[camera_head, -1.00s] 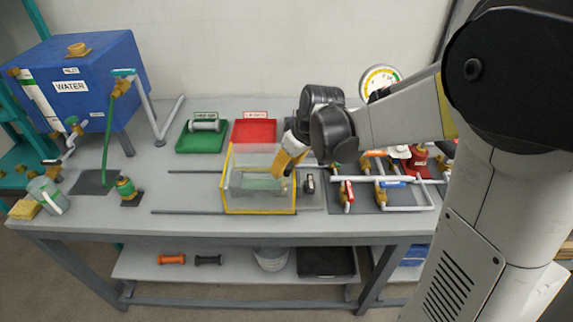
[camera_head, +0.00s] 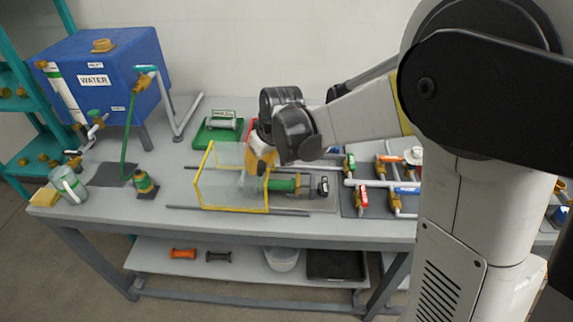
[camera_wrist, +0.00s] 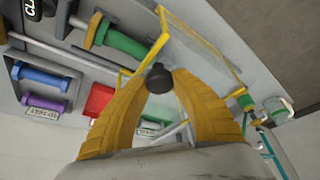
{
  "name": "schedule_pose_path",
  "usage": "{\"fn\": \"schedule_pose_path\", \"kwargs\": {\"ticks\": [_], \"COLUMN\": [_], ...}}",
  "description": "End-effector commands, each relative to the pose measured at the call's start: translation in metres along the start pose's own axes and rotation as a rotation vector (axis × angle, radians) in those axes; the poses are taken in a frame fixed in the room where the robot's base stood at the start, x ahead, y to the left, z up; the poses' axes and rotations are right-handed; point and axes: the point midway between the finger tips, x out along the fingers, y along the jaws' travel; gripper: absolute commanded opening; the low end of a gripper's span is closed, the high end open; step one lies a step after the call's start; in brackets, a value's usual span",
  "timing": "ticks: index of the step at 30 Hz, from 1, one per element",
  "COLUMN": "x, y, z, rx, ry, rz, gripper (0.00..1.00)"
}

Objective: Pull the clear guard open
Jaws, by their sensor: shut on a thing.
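The clear guard (camera_head: 221,187) is a see-through box with yellow edges, standing on two rails on the grey bench. It sits toward the left part of the rails, and a green cylinder with brass ends (camera_head: 284,185) shows out past its right edge. My gripper (camera_head: 256,172) is at the guard's upper right side. In the wrist view, the yellow fingers of my gripper (camera_wrist: 160,80) close around a black knob (camera_wrist: 159,77), next to the guard's yellow frame (camera_wrist: 203,45). In the head view my wrist hides the knob.
A blue water tank (camera_head: 104,80) stands at the back left. A green tray (camera_head: 208,134) with a cartridge lies behind the guard; a red tray is mostly hidden by my wrist. Pipes with red and blue valve handles (camera_head: 403,190) are on the right. A jug (camera_head: 70,184) stands front left.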

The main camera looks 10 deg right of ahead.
Motion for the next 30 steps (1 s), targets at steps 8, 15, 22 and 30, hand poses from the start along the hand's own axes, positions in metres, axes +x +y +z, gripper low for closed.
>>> {"fn": "schedule_pose_path", "kwargs": {"ticks": [8, 15, 22, 30], "x": [0.02, 0.028, 0.03, 0.03], "y": [-0.05, -0.071, -0.074, -0.074], "z": [-0.045, -0.064, -0.068, -0.067], "rx": [-0.004, -0.001, -0.001, 0.0], "ry": [-0.002, -0.002, -0.003, -0.003], "rz": [-0.001, 0.0, 0.001, 0.001], "gripper": [0.0, 0.0, 0.0, 0.43]}}
